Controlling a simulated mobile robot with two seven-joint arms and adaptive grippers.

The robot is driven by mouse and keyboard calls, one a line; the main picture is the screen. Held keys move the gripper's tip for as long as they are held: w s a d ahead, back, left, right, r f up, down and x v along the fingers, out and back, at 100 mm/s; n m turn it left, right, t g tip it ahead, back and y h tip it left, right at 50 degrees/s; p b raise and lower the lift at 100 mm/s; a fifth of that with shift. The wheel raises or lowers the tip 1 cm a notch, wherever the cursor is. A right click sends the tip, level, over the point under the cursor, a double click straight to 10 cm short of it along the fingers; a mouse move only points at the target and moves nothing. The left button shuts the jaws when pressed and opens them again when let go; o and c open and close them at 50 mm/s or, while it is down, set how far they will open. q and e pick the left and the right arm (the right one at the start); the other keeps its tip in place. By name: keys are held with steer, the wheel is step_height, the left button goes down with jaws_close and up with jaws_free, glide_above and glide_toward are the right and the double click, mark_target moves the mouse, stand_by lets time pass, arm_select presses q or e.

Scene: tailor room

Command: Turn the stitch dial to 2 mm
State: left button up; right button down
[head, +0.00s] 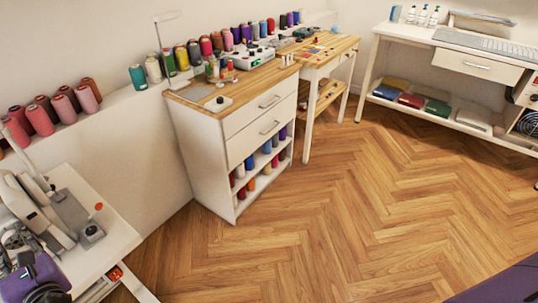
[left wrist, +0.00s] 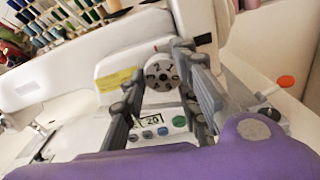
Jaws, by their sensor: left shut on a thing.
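The stitch dial (left wrist: 162,72) is a round pale knob with dark notches on its face, on the white sewing machine (left wrist: 75,82). My left gripper (left wrist: 159,80) has one finger on each side of the dial and is shut on it. A small display (left wrist: 151,123) below the dial seems to read 20, seen at an angle; a decimal point is too small to tell. In the head view the machine (head: 40,205) stands at the lower left, with my left gripper (head: 14,240) at it. The dial is hidden there. My right gripper is not in view.
An orange-red knob (left wrist: 286,81) stands on the right. Thread cones (head: 52,108) line the wall ledge. A white drawer cabinet (head: 215,140) stands behind. The wooden floor (head: 330,220) is clear.

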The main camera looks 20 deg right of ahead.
arm_select(q)
steer(key=shift+a+r+m+p, duration=0.2)
steer(key=shift+r+m+p, duration=0.25)
steer(key=shift+p, duration=0.4)
steer(key=shift+f+m, duration=0.15)
steer(key=shift+m, duration=0.2)
steer(key=shift+f, duration=0.2)
steer(key=o, duration=0.7)
steer(key=shift+s, duration=0.1)
steer(key=o, duration=0.3)
steer(key=shift+s+a, duration=0.1)
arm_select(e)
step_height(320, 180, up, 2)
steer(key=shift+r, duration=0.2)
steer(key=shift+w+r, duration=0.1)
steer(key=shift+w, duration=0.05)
arm_select(q)
steer(key=shift+d, duration=0.2)
steer(key=v, duration=1.2)
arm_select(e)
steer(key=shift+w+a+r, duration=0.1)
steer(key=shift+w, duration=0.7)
